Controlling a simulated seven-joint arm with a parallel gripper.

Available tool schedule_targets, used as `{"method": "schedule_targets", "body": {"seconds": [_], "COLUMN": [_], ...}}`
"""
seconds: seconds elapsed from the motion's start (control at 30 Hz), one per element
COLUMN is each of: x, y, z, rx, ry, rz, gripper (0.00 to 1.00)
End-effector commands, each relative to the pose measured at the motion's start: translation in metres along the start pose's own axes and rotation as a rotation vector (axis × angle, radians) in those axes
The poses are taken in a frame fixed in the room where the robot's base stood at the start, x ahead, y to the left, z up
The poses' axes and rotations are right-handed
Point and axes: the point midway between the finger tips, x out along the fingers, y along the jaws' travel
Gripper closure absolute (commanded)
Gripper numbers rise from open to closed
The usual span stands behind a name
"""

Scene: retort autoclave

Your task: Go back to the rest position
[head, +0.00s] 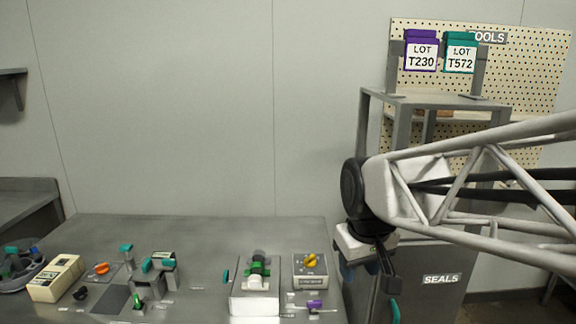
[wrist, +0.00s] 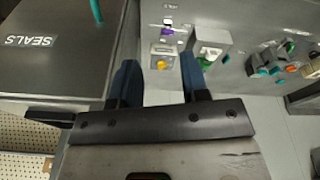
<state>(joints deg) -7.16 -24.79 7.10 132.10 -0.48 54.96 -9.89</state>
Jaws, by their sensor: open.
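My gripper (wrist: 160,75) is open and empty in the wrist view, with its two dark blue fingers apart. In the head view my gripper (head: 362,272) hangs below the wrist at the right end of the bench, in front of the grey SEALS cabinet (head: 437,262). It touches nothing that I can see. Its fingertips are partly hidden in the head view.
The grey bench (head: 200,235) holds a box with a yellow knob (head: 310,262), a green and white fixture (head: 257,280), teal-handled parts (head: 160,262) and a beige device (head: 56,278). Lot tags T230 (head: 421,52) and T572 (head: 460,53) hang above a grey stand (head: 440,100).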

Motion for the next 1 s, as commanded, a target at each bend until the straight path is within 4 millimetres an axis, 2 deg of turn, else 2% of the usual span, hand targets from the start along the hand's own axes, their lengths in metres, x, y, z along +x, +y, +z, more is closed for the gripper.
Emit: {"method": "schedule_targets", "body": {"seconds": [0.03, 0.3, 0.5, 0.7, 1.0], "x": [0.000, 0.005, 0.012, 0.016, 0.016], "y": [0.004, 0.013, 0.015, 0.015, 0.015], "z": [0.015, 0.089, 0.126, 0.140, 0.141], "rx": [0.030, 0.195, 0.283, 0.318, 0.319], "ry": [0.005, 0.027, 0.039, 0.043, 0.043], "rz": [0.004, 0.021, 0.030, 0.033, 0.033], "gripper": [0.58, 0.58, 0.58, 0.58, 0.58]}}
